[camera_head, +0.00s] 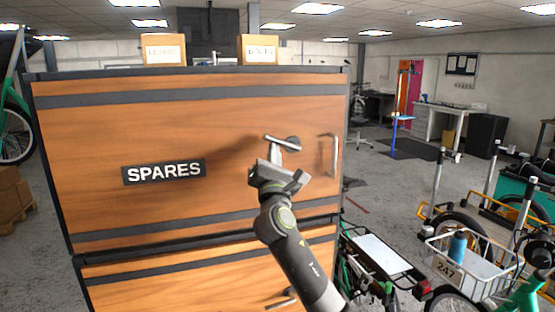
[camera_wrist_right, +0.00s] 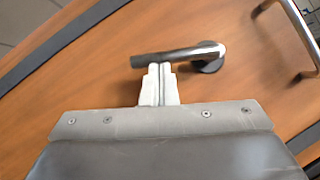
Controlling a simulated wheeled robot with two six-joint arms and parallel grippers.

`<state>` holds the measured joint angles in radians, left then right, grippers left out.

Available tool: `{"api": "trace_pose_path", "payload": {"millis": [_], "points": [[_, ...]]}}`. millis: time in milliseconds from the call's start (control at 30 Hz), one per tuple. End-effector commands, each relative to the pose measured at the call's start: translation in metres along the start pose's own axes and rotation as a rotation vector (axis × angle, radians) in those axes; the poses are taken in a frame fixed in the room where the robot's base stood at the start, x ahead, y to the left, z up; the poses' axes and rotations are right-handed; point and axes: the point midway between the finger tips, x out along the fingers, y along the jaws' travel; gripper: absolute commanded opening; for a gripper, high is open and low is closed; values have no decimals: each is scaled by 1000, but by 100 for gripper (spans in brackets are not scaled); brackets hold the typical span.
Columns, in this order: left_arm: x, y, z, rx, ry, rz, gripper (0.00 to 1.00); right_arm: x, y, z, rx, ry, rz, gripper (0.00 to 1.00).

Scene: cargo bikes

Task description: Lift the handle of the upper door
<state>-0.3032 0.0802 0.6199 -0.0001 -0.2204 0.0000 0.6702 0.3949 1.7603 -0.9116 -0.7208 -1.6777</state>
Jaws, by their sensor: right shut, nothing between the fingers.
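The upper door (camera_head: 100,130) is a wooden panel with dark bands and a "SPARES" label (camera_head: 164,172). Its lever handle (camera_head: 283,142) is metallic with a dark tip and lies roughly level, tilted slightly in the head view. The handle also shows in the right wrist view (camera_wrist_right: 180,55). My right gripper (camera_head: 275,153) is shut and empty, its pale fingertips (camera_wrist_right: 160,72) just below the lever's bar. The tips look very close to the bar; I cannot tell if they touch. My left gripper is not in view.
A fixed vertical pull bar (camera_head: 334,155) sits right of the lever. A lower door (camera_head: 180,285) with its own handle (camera_head: 282,299) is below. Two boxes (camera_head: 165,49) (camera_head: 259,49) stand on top. Bikes and a white basket (camera_head: 470,262) crowd the right side.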

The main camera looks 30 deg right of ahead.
Motion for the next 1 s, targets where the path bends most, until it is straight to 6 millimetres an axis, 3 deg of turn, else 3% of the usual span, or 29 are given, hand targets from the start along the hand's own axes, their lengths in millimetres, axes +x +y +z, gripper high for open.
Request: {"api": "trace_pose_path", "payload": {"millis": [367,733,1000], "points": [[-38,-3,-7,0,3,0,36,18,12,26,301,1,-199,0],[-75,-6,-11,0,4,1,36,31,9,46,576,1,-384,0],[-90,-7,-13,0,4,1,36,36,3,55,583,0,-391,0]]}}
